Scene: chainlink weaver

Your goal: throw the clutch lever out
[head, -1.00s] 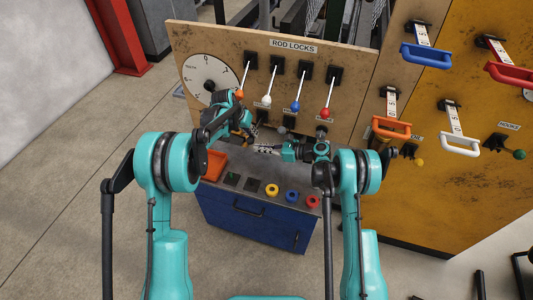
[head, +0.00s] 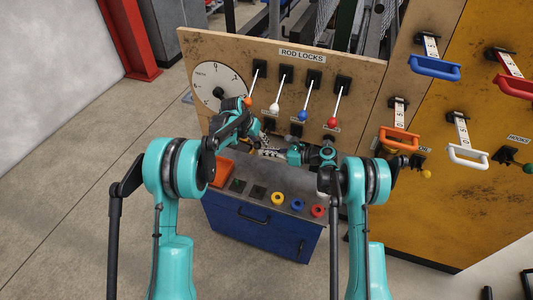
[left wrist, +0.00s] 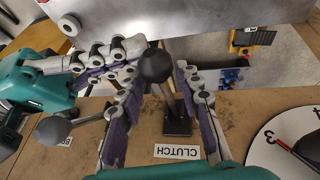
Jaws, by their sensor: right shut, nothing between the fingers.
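The clutch lever (left wrist: 157,67) has a dark ball knob and a black base above the CLUTCH label (left wrist: 177,152) in the left wrist view. My left gripper (left wrist: 160,72) is open, with one purple-padded finger on each side of the lever; contact cannot be told. In the head view my left gripper (head: 256,140) is at the lower panel and hides much of the lever there. My right gripper (head: 276,154) is shut and empty close beside it; its grey fingers (left wrist: 95,57) also show at the left in the left wrist view.
A second dark-knobbed lever (left wrist: 53,130) stands left of the clutch. The ROD LOCKS panel (head: 225,50) carries several coloured-knob levers above and a dial (head: 217,82) at left. A blue cabinet (head: 255,228) with an orange tray (head: 222,172) and coloured rings (head: 297,204) stands below.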

